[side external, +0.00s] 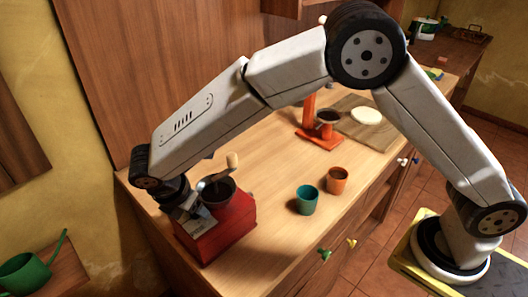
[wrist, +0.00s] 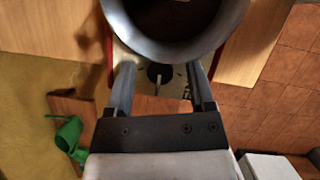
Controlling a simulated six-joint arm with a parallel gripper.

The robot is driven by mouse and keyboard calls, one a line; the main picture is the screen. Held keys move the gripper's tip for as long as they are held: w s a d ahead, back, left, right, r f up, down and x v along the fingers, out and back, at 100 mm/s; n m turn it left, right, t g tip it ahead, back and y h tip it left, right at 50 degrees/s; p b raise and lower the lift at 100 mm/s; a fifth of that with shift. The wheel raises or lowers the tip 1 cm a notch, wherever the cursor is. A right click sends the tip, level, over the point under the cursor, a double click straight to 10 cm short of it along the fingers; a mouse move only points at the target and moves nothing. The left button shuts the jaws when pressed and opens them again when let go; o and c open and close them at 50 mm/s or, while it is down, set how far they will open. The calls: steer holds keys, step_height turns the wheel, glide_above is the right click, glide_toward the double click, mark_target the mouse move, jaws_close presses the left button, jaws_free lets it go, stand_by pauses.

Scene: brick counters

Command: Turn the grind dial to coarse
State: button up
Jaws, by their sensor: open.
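The grinder (side external: 232,232) is a red box near the left end of the wooden counter, with a dark bowl and a crank with a pale wooden knob on top. In the wrist view, the grind dial (wrist: 159,75) is a small dark round knob with a pointer toward the bottom of the picture, on a pale plate with dark marks. My gripper (wrist: 162,88) is open, its two fingers apart on either side of the dial, with visible gaps. The grinder's grey bowl (wrist: 120,25) covers the top of that view. In the side view, my gripper (side external: 190,208) is at the grinder's left face, hiding the dial.
A teal cup (side external: 307,200) and an orange cup (side external: 337,181) stand right of the grinder. Behind are an orange-red stand (side external: 318,136) and a board (side external: 352,127) with a pale round item. A green watering can (side external: 30,270) sits on a lower surface at left.

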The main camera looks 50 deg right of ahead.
jaws_close()
steer(key=shift+m, duration=0.3)
steer(key=m+g, duration=0.1)
steer(key=m, duration=0.3)
steer(key=shift+w+g, duration=0.1)
steer(key=shift+g, duration=0.3)
steer(key=m+g, duration=0.1)
steer(key=m, duration=0.3)
steer(key=shift+g, duration=0.3)
jaws_free()
